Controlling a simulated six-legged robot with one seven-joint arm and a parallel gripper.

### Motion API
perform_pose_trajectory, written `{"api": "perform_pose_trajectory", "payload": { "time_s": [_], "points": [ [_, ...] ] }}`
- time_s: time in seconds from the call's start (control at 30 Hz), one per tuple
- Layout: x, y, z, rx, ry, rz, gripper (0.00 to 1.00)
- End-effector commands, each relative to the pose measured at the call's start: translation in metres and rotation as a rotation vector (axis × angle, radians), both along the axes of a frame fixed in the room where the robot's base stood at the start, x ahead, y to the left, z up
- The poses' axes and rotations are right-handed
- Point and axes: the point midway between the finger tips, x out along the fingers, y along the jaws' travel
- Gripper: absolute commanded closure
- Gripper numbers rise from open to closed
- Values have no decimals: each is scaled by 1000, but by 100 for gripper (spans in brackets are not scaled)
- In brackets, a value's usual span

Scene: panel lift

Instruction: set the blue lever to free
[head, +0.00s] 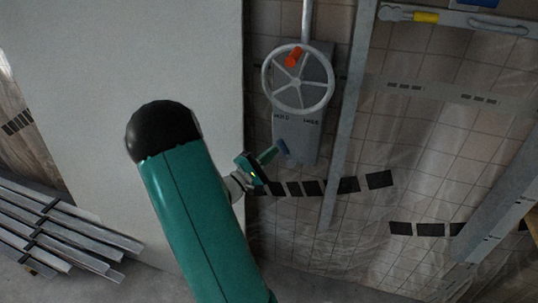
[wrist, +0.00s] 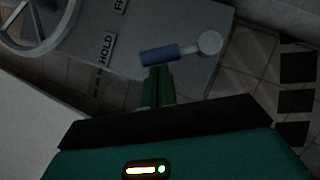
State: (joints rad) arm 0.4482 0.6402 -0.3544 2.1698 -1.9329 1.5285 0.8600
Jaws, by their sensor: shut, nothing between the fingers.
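The blue lever (head: 283,149) is low on a grey box (head: 297,140) under the handwheel. In the wrist view the blue handle (wrist: 160,55) runs left from a round grey pivot (wrist: 210,43) and points toward the HOLD label (wrist: 105,48). The FREE label (wrist: 120,6) is above it there, partly cut off. My gripper (head: 270,154) is at the left of the lever in the head view. In the wrist view its shut fingers (wrist: 158,76) end right at the handle's lower side, with nothing held. I cannot tell if they touch it.
A large pale panel (head: 200,60) stands to the left. Metal bars (head: 60,235) lie at lower left. A grey post (head: 350,110) runs to the right of the box.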

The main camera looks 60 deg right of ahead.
Motion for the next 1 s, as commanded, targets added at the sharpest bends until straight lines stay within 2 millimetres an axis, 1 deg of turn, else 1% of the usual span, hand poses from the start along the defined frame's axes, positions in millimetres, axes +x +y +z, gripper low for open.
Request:
{"api": "perform_pose_trajectory", "payload": {
  "time_s": [0.67,0.87,1.0],
  "points": [
    [-4,0,6,15,-95,-1,100],
    [-7,-1,11,23,-159,0,100],
    [-11,-1,15,38,-242,-1,100]
  ]
}}
